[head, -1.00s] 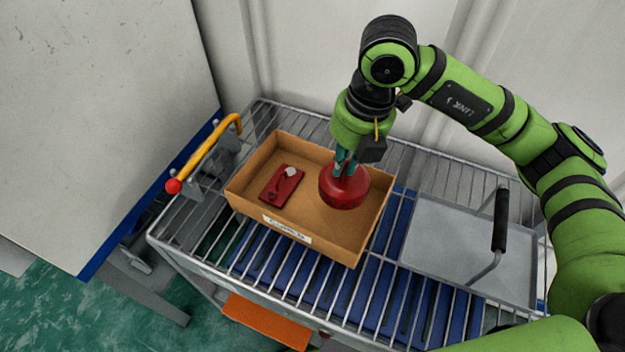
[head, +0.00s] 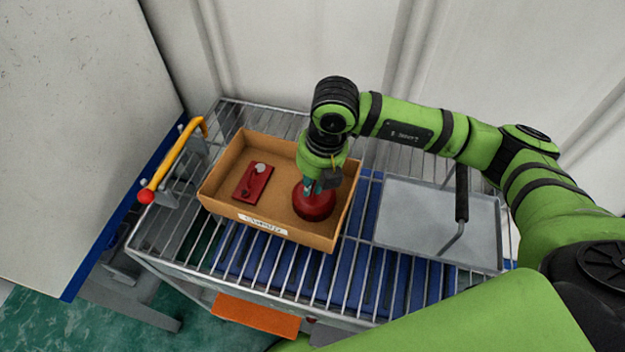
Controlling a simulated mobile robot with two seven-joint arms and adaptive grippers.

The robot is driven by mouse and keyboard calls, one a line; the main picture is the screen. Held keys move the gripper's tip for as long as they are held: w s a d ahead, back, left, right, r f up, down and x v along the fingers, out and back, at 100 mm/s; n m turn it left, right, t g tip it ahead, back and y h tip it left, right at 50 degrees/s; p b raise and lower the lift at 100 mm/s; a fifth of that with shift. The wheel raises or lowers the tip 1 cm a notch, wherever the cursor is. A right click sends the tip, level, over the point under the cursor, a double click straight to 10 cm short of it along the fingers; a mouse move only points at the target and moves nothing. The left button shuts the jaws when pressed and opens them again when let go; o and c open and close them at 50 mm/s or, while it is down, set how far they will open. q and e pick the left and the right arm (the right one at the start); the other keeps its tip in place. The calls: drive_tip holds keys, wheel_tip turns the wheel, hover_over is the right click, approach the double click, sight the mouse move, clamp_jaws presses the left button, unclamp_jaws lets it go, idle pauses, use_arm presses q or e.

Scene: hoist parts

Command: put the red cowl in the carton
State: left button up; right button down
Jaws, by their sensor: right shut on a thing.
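The red cowl (head: 314,205) is a round, dark red piece inside the right part of the open brown carton (head: 222,190). My right gripper (head: 313,188) points down over the carton and is shut on the top of the cowl. Its fingers partly hide the cowl's top. I cannot tell whether the cowl touches the carton's floor. My left gripper does not show.
A flat red part (head: 252,184) with a pale knob lies in the carton's left half. The carton stands on a wire rack (head: 290,262). A grey tray (head: 420,225) with a black-gripped handle (head: 461,192) lies to the right. A yellow-orange lever (head: 176,160) stands to the left.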

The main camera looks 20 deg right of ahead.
sight(321, 198)
drive_tip(key=c, duration=1.3)
unclamp_jaws()
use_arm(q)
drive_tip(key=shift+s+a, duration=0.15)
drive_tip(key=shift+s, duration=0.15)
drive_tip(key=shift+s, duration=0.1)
